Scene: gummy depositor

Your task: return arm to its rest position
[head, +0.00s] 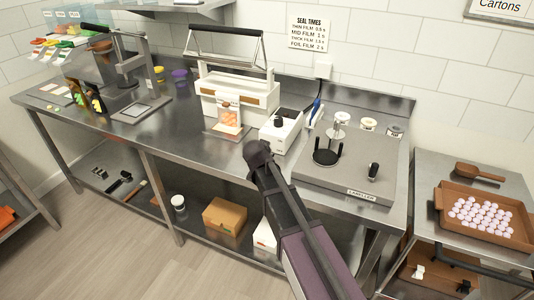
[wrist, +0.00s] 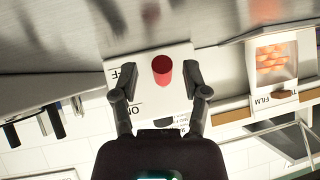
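My arm (head: 290,210) reaches from the bottom of the head view up to the front of the steel bench, ending in a dark rounded part near the white switch box (head: 280,132). I cannot make out the fingers there. In the wrist view my gripper (wrist: 151,72) is open, its two dark fingers spread apart. The white box (wrist: 138,98), with upside-down OFF and ON lettering, shows between and beyond them. A red cylinder (wrist: 162,69) on the box lies between the fingertips in the picture, with gaps at both sides. Nothing is held.
A white sealer (head: 235,92) with a raised handle stands behind, a bag of gummies (head: 229,116) at its front. A grey station (head: 345,185) with a black round holder is to the right. A brown tray (head: 488,238) of pink pieces sits on the side table. The bench front (head: 175,140) left is clear.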

